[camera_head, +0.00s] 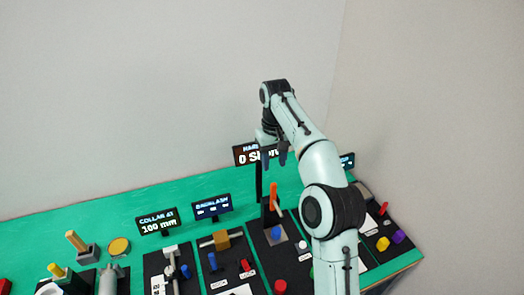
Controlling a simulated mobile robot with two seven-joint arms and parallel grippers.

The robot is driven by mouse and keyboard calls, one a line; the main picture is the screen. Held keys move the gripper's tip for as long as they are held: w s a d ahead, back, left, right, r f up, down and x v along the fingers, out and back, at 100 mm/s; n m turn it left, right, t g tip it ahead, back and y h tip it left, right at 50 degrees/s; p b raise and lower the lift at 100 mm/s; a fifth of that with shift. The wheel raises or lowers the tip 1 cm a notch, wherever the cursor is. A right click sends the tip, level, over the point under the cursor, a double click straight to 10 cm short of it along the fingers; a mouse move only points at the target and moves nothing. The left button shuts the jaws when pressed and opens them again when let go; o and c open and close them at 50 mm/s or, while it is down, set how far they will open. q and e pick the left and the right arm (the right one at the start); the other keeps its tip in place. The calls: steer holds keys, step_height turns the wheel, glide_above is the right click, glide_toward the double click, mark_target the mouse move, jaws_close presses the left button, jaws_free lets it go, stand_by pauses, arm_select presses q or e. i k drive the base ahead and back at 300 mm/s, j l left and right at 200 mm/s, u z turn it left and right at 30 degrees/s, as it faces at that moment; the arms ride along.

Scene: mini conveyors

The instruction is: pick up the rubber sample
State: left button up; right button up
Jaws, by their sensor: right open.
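My right gripper (275,160) points down in front of the hardness display (258,154), which reads "0 Shore". It is open, with nothing seen between its fingers. It hangs above the station with the upright orange lever (273,197), well clear of the table. A small blue piece (276,233) sits on that station's grey plate. No label marks the rubber sample, and I cannot tell which piece it is. My left gripper is not in view.
The green table (100,203) carries several black station boards with small displays, such as the "Collar" one (157,222). Yellow (383,244) and purple (398,237) pieces lie at the right. A red knob (280,286) is near the front. My right arm hides part of the right side.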

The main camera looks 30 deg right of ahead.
mark_target(276, 233)
steer(key=k, duration=1.5)
